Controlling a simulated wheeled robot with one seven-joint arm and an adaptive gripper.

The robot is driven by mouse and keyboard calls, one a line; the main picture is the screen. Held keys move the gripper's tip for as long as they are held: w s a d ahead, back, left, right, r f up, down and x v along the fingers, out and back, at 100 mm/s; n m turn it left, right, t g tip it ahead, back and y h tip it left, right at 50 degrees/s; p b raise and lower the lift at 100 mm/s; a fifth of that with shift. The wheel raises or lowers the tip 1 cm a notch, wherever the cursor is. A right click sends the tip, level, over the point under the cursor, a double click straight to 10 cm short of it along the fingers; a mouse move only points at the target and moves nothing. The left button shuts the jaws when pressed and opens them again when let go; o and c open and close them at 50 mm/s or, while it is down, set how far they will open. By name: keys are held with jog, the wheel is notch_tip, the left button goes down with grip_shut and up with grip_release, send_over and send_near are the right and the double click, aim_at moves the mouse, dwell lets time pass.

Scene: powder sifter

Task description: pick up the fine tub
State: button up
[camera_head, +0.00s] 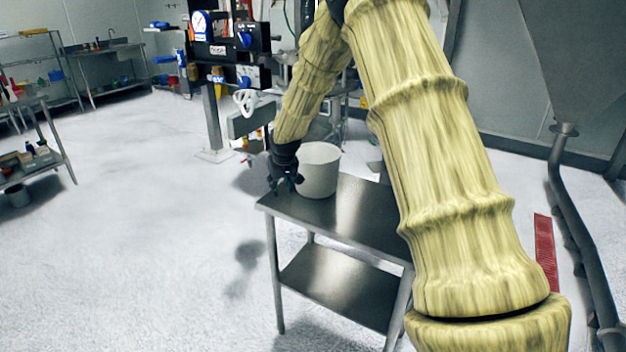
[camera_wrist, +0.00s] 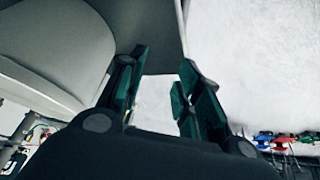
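A white round tub (camera_head: 319,170) stands upright near the back left of the steel table (camera_head: 362,218); it is the only such tub I see, and no label shows. My gripper (camera_head: 286,178) is at the tub's left side, by the table's left edge, pointing down. In the wrist view my gripper (camera_wrist: 158,82) has its two dark green fingers apart with nothing between them. The tub's pale curved wall (camera_wrist: 65,45) fills the upper left there, beside the fingers and outside the gap. Whether a finger touches the tub I cannot tell.
The table's lower shelf (camera_head: 340,285) is empty. Behind the table stands a machine with a blue-and-white dial (camera_head: 201,25). A grey hopper (camera_head: 580,60) with a pipe is at the right. Shelving (camera_head: 35,160) stands far left. The floor left of the table is clear.

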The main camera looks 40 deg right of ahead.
jog(key=w+d+r+h, duration=0.1)
jog(key=w+d+r, duration=0.2)
jog(key=d+r, duration=0.6)
jog(key=shift+m, duration=0.4)
jog(key=shift+w+a+p+x, duration=0.15)
jog(key=shift+p+x, duration=0.25)
jog(key=shift+x, duration=1.35)
jog(key=shift+w+a+p+x, duration=0.15)
jog(key=shift+p+x, duration=0.25)
jog(key=shift+x, duration=1.35)
jog(key=shift+w+d+f, duration=0.2)
jog(key=shift+w+f, duration=0.2)
jog(key=shift+f, duration=0.2)
